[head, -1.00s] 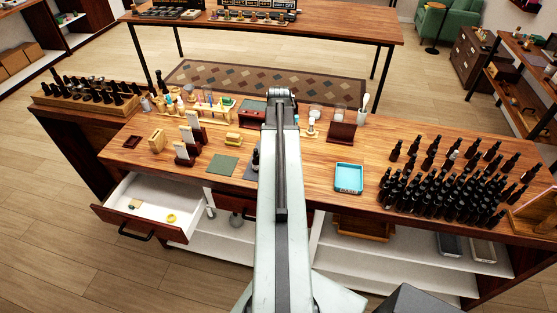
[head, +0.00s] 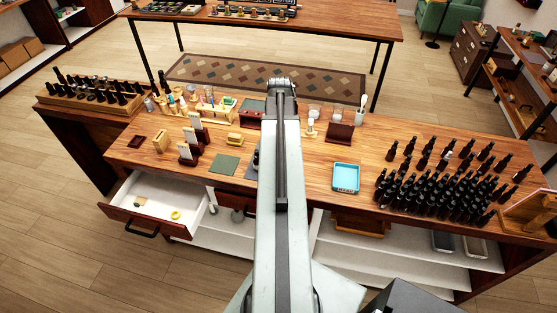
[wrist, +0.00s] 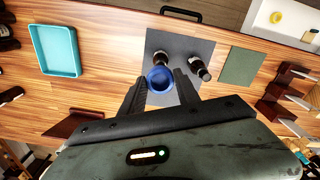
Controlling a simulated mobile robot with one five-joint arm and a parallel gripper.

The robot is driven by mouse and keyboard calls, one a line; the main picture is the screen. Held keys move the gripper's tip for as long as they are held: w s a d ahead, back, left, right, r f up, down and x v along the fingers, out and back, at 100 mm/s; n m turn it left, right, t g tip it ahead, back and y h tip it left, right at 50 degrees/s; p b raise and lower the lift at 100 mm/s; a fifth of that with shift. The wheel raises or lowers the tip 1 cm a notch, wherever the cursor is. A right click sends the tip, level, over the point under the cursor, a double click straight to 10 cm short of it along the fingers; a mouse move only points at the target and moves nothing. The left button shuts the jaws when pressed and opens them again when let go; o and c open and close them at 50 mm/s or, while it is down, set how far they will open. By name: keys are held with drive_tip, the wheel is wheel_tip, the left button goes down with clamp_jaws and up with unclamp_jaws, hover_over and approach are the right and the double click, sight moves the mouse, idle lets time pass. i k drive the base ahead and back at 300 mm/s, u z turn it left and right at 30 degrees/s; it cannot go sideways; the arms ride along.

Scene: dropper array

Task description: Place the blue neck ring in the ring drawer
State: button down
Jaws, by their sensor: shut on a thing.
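The blue neck ring (wrist: 160,80) is between the fingers of my gripper (wrist: 159,84) in the wrist view, and the gripper is shut on it. A dark bottle (wrist: 161,58) shows just beyond the ring; I cannot tell whether the two touch. An open drawer (head: 152,191) with a white inside and dark red front is at the left of the counter in the head view. It holds a yellow ring (head: 176,215) and a small tan piece (head: 141,200). The drawer's corner also shows at the top right of the wrist view (wrist: 290,27). My arm hides the gripper in the head view.
A second dark bottle (wrist: 199,70) lies or leans on the grey mat (wrist: 185,45). A green mat (head: 225,164), dark card stands (head: 190,150) and a turquoise tray (head: 346,178) are on the counter. Many dark bottles (head: 430,190) crowd its right side.

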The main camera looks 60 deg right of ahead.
sight(162, 202)
drive_tip(key=u, duration=0.1)
drive_tip(key=i, duration=0.8)
drive_tip(key=u, duration=1.1)
